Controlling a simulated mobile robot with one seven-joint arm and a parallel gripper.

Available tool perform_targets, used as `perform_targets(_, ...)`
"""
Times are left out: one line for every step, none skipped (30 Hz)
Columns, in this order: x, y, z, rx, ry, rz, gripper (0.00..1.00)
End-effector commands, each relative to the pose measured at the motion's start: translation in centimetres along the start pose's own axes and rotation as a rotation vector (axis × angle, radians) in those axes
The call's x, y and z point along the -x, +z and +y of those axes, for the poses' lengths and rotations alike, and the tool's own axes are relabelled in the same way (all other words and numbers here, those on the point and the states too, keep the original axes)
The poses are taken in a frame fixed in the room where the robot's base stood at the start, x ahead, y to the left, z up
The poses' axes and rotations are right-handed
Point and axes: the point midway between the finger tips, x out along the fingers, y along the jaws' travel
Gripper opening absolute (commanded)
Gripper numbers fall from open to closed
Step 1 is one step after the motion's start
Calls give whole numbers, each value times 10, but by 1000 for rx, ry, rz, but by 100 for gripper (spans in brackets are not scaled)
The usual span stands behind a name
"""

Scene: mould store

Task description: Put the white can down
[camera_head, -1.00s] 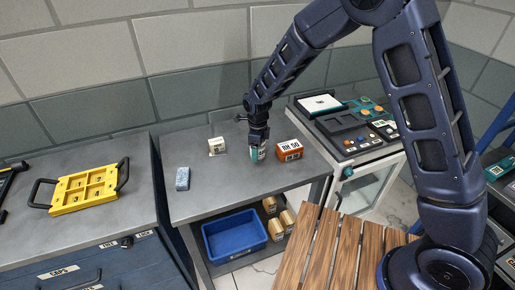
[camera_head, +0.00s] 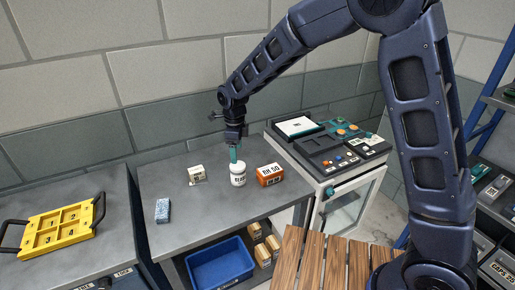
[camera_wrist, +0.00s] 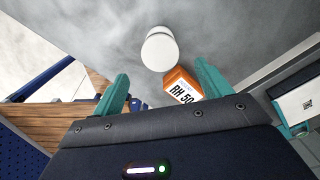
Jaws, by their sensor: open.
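The white can (camera_head: 238,174) stands upright on the grey bench top (camera_head: 215,210), with dark lettering on its side. In the wrist view the can's round white top (camera_wrist: 160,49) shows beyond my fingertips. My gripper (camera_head: 234,154) is above the can, pointing down, with its teal fingers just over the lid in the head view.
An orange box marked RH 50 (camera_head: 270,175) stands close right of the can. A small pale box (camera_head: 197,174) and a blue-grey block (camera_head: 162,210) are to the left. A control panel cabinet (camera_head: 325,145) stands right. A blue bin (camera_head: 221,264) is below.

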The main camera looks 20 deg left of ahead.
Motion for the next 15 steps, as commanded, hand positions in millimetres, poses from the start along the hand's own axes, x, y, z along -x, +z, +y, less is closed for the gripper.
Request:
perform_targets(1, 0, 0, 0, 0, 0, 77)
perform_targets(1, 0, 0, 0, 0, 0, 77)
perform_targets(1, 0, 0, 0, 0, 0, 77)
perform_targets(1, 0, 0, 0, 0, 0, 77)
perform_targets(1, 0, 0, 0, 0, 0, 77)
perform_targets(1, 0, 0, 0, 0, 0, 77)
perform_targets(2, -1, 0, 1, 0, 0, 77)
perform_targets(3, -2, -1, 2, 0, -1, 77)
perform_targets(5, -6, -4, 8, -1, -3, 77)
perform_targets(8, -11, -6, 14, -2, -6, 77)
perform_targets(13, -17, -10, 23, -4, -9, 77)
perform_targets(20, -27, -15, 40, -8, -16, 77)
perform_targets(26, -37, -19, 55, -10, -21, 77)
perform_targets(34, -48, -24, 74, -14, -26, 77)
perform_targets(44, -65, -30, 102, -20, -34, 77)
